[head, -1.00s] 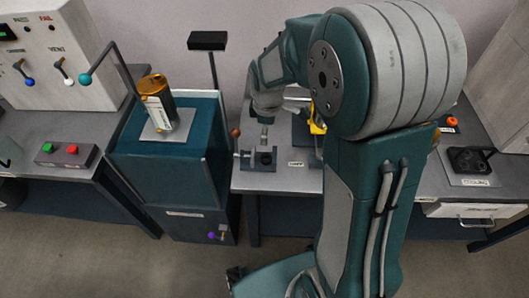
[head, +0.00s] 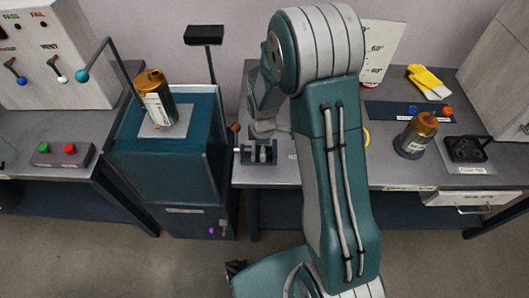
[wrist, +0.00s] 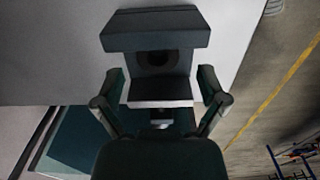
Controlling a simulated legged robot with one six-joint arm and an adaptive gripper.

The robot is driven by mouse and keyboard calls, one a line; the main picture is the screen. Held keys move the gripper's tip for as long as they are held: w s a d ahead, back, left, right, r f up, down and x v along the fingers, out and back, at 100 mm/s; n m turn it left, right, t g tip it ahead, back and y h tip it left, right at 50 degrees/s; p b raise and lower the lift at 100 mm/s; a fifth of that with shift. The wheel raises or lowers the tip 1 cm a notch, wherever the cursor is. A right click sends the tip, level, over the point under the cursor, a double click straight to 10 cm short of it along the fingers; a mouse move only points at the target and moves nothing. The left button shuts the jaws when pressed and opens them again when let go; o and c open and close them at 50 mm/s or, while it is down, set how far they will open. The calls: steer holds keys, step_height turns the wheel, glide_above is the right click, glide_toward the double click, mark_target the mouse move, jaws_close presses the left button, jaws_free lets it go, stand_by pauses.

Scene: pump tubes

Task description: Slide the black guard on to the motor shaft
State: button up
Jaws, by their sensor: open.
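In the wrist view a dark block with a round hole (wrist: 155,58) and a broad slab along its top sits on a pale bench, between and just beyond my fingertips. I cannot tell whether it is the black guard or the motor's mount. My gripper (wrist: 160,85) is open, one finger on each side, with nothing visibly clamped. A small pale part (wrist: 160,122) shows low between the fingers; it may be the shaft, but it is dim. In the head view a small dark fixture (head: 258,155) stands on the middle bench under my gripper, and my arm hides part of that area.
A teal cabinet (head: 170,175) with a copper canister (head: 153,100) on top stands close left. A black-headed post (head: 204,35) rises behind it. To the right are another canister (head: 413,138), yellow gloves (head: 428,82) and a black cooling unit (head: 467,150).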

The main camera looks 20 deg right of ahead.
steer(key=shift+d+f, duration=0.15)
steer(key=shift+f, duration=0.3)
steer(key=shift+d+f, duration=0.1)
steer(key=shift+d, duration=0.25)
steer(key=shift+a, duration=0.3)
steer(key=c, duration=0.9)
